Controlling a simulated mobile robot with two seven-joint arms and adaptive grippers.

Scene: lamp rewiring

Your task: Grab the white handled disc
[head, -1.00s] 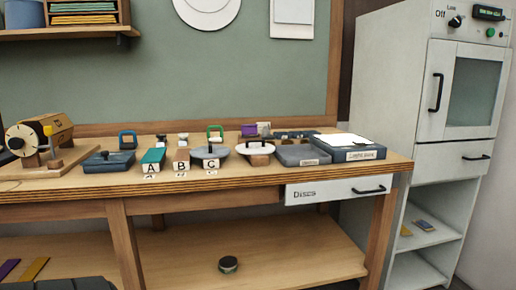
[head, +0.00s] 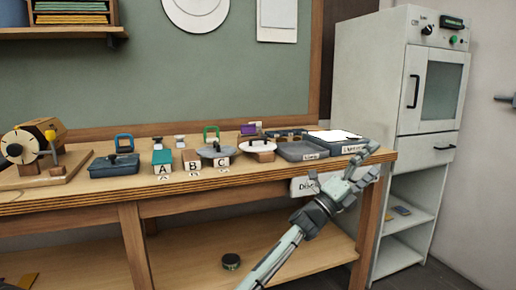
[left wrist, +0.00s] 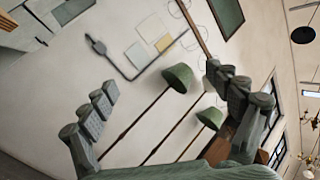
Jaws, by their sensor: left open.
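The white disc is not in that view. My right gripper is not in view.
Grey trays (head: 302,151) and a labelled box (head: 338,142) stand right of the white disc. Blocks marked A, B and C line the bench front (head: 120,192). A white cabinet (head: 372,75) stands at right. The left wrist view shows green lampshades (left wrist: 177,79).

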